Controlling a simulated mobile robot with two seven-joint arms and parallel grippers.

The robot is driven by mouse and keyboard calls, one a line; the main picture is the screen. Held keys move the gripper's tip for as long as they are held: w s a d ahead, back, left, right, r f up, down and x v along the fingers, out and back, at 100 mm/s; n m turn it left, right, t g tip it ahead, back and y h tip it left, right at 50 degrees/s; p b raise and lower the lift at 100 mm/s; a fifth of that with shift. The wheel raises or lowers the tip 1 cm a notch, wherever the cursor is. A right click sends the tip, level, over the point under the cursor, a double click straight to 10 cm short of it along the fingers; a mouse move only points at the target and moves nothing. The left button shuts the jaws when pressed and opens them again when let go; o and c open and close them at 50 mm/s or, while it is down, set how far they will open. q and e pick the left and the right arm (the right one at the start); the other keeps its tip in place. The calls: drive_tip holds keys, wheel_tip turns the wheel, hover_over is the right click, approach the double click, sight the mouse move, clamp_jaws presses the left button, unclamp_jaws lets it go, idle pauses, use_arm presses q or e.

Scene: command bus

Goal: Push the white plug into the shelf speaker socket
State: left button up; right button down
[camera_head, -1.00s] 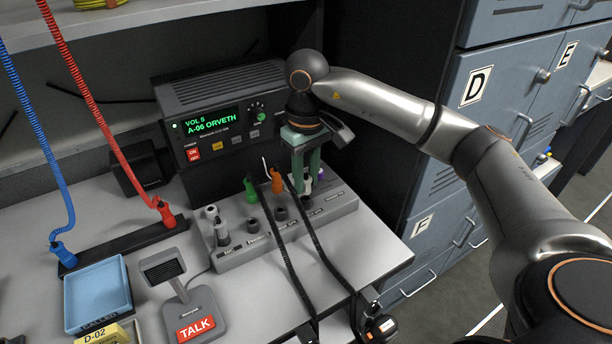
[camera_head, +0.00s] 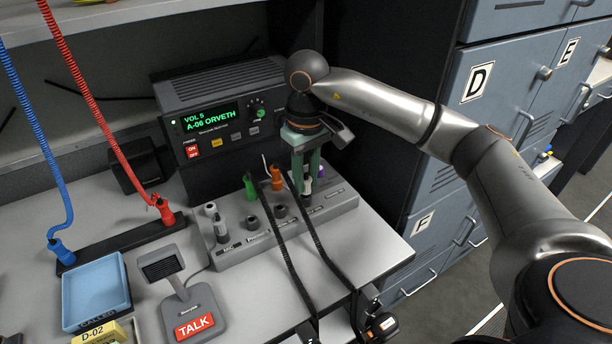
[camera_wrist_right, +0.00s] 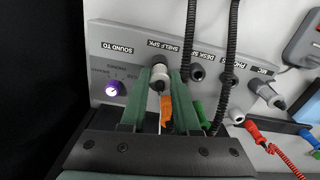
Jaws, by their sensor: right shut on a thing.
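The white plug (camera_head: 307,186) stands upright between the fingers of my right gripper (camera_head: 307,178) at the right end of the grey socket strip (camera_head: 345,203). In the right wrist view the gripper (camera_wrist_right: 164,74) is shut on the white plug (camera_wrist_right: 160,78), which is at the socket by the upside-down SHELF SPK label (camera_wrist_right: 174,47). The fingers and plug hide the socket opening, so I cannot tell how deep the plug sits. My left gripper is not in view.
A green plug (camera_head: 250,186) and an orange plug (camera_head: 277,179) stand in the back row, close left of the gripper. A grey plug (camera_head: 221,229) stands at the strip's left. Black coiled cords (camera_head: 288,262) cross the strip. The radio (camera_head: 222,112) stands behind.

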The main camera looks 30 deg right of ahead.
drive_tip(key=shift+f+b, duration=0.55)
drive_tip(key=shift+f, duration=0.1)
idle(0.8)
drive_tip(key=c, duration=0.6)
unclamp_jaws()
drive_tip(key=shift+o, duration=0.2)
drive_tip(key=shift+r+p, duration=2.95)
drive_tip(key=shift+r, duration=1.1)
